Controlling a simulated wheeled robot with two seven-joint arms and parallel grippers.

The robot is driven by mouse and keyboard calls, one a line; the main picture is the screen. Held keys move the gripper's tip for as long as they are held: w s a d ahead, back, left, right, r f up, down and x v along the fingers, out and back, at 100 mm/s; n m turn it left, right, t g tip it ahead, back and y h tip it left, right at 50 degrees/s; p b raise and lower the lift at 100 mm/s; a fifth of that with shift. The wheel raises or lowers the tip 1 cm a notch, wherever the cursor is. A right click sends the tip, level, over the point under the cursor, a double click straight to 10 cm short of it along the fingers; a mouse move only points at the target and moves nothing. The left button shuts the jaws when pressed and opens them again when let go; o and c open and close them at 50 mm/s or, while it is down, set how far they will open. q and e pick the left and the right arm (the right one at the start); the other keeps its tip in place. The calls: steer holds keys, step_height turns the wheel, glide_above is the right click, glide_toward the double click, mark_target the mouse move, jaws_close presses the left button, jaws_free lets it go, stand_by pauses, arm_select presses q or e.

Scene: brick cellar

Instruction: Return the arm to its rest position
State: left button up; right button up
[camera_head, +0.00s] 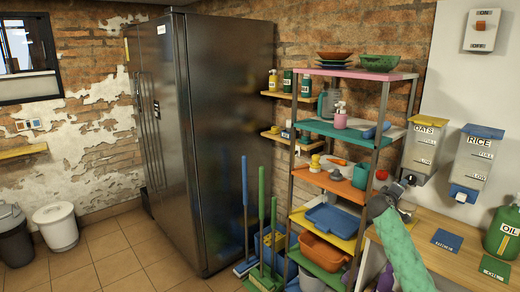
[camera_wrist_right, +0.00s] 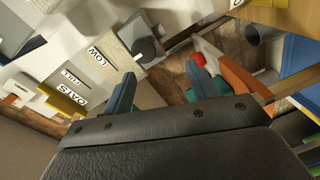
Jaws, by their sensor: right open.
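My right arm comes in from the lower right with a green sleeve. Its gripper (camera_head: 408,183) is in front of the right end of the shelf rack, below the OATS dispenser (camera_head: 423,147). In the right wrist view the two teal fingers of this gripper (camera_wrist_right: 163,72) stand apart with nothing held between them. The OATS dispenser also shows there (camera_wrist_right: 72,88), tilted, at the left. A small red round thing (camera_head: 381,174) is near the gripper and also shows by the right finger (camera_wrist_right: 195,57). My left gripper is not in view.
The shelf rack (camera_head: 345,128) holds bowls, bottles and trays. A RICE dispenser (camera_head: 474,160) hangs on the right wall. The wooden counter (camera_head: 435,243) bears a blue card (camera_head: 447,240), a green card (camera_head: 494,268) and a green OIL container (camera_head: 502,235). A tall fridge (camera_head: 205,130) stands left. The tiled floor (camera_head: 110,250) is open.

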steer(key=s+a+f+m+y, duration=0.15)
steer(key=a+f+y, duration=0.45)
steer(key=a+f, duration=0.6)
steer(key=s+a+f+g+y, duration=0.1)
steer(key=s+a+f+y, duration=0.1)
steer(key=s+a+f, duration=0.55)
steer(key=s+a+f+m+g+y, duration=0.15)
steer(key=s+f, duration=0.25)
steer(key=f, duration=0.7)
steer(key=s+a+f+g+y, duration=0.1)
steer(key=s+a+f+y, duration=0.1)
steer(key=s+a+f, duration=0.55)
steer(key=s+a+f+g, duration=0.2)
steer(key=s+f, duration=0.6)
steer(key=s, duration=0.1)
steer(key=s+a+f+g, duration=0.1)
steer(key=s+a+f, duration=0.1)
steer(key=s+f, duration=0.7)
steer(key=s+a+f+g, duration=0.1)
steer(key=s+f, duration=0.2)
steer(key=s, duration=0.6)
steer(key=s+a+f+g+y, duration=0.1)
steer(key=s+f, duration=0.3)
steer(key=s, duration=0.5)
steer(key=s+a+f+g, duration=0.2)
steer(key=s+f, duration=0.2)
steer(key=s, duration=0.5)
